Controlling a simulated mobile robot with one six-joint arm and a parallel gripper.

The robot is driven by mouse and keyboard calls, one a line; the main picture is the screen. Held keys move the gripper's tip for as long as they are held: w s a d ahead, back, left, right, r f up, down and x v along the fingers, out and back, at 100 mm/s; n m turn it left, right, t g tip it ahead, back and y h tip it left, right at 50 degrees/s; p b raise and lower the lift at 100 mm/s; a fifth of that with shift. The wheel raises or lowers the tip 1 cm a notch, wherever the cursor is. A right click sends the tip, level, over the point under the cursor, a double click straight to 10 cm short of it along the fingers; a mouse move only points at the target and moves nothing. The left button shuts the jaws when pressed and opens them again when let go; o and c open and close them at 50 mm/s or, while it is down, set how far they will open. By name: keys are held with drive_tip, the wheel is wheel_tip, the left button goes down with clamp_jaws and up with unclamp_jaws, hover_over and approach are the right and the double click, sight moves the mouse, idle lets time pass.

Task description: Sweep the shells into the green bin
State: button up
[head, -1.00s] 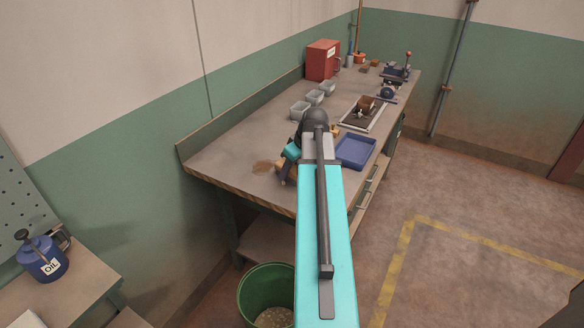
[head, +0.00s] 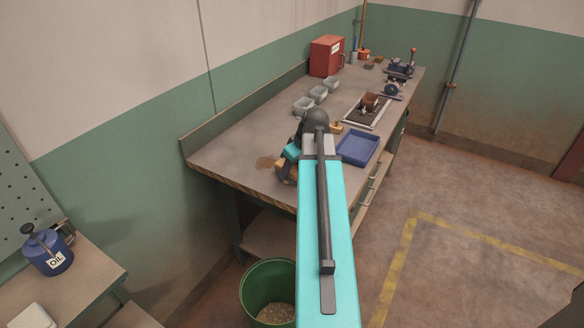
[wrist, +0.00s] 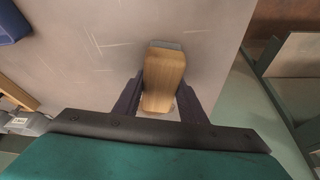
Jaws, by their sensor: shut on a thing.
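My gripper (wrist: 162,95) is shut on a wooden-backed block, seemingly a brush (wrist: 164,70), seen between its two dark fingers in the wrist view. In the head view my gripper (head: 289,165) is low over the near end of the workbench, partly behind my arm. The green bin (head: 254,284) stands on the floor below the bench's near end, with pale brown bits inside. My arm hides its right side.
The workbench (head: 235,150) holds a blue tray (head: 358,148), several small grey containers (head: 304,105), a tray-mounted device (head: 368,106) and a red box (head: 327,56). A low side table (head: 85,278) with a blue oil can (head: 47,252) is at left. The floor at right is clear.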

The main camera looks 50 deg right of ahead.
sight(286, 183)
drive_tip(key=shift+s+a, duration=0.1)
drive_tip(key=shift+a, duration=0.25)
drive_tip(key=shift+a, duration=0.15)
drive_tip(key=shift+s+a, duration=0.3)
drive_tip(key=shift+a, duration=0.65)
drive_tip(key=shift+s+a+p, duration=0.15)
drive_tip(key=shift+s+a, duration=0.05)
drive_tip(key=shift+a, duration=0.35)
drive_tip(key=shift+s+a+p, duration=0.15)
drive_tip(key=shift+a, duration=0.4)
drive_tip(key=shift+s+a+f+b, duration=0.1)
drive_tip(key=shift+a+b, duration=0.25)
drive_tip(key=shift+b, duration=0.55)
drive_tip(key=shift+s+a+b, duration=0.2)
drive_tip(key=shift+a+b, duration=0.5)
drive_tip(key=shift+b, duration=0.75)
